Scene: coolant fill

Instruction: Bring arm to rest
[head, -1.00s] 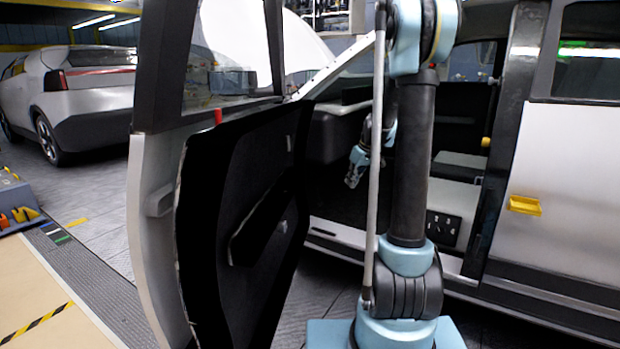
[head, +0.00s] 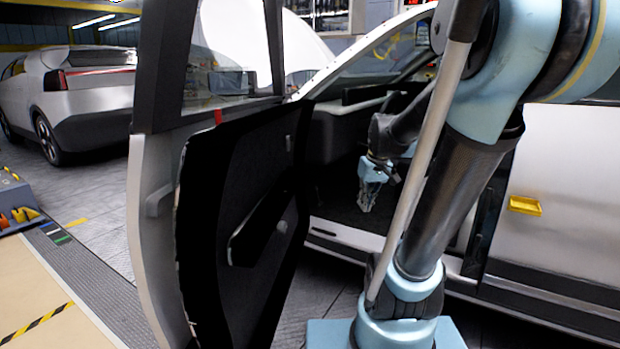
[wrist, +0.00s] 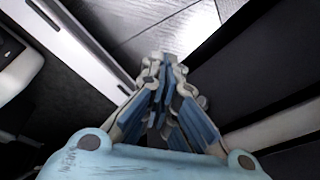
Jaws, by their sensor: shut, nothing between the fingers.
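My gripper (head: 366,203) shows in the head view in the open front doorway of the silver car, pointing down, to the right of the open door (head: 250,210). In the wrist view my gripper (wrist: 163,62) has its fingers together, with nothing between them. The door sill (wrist: 85,55) and the grey floor (wrist: 165,35) lie beneath it in that view. My arm hides part of the car's side and doorway in the head view.
The open door stands close to the left of my arm. The car's rear door has a yellow handle (head: 525,205). A second silver car (head: 75,95) is parked at the back left. Free floor (head: 105,235) lies left of the open door.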

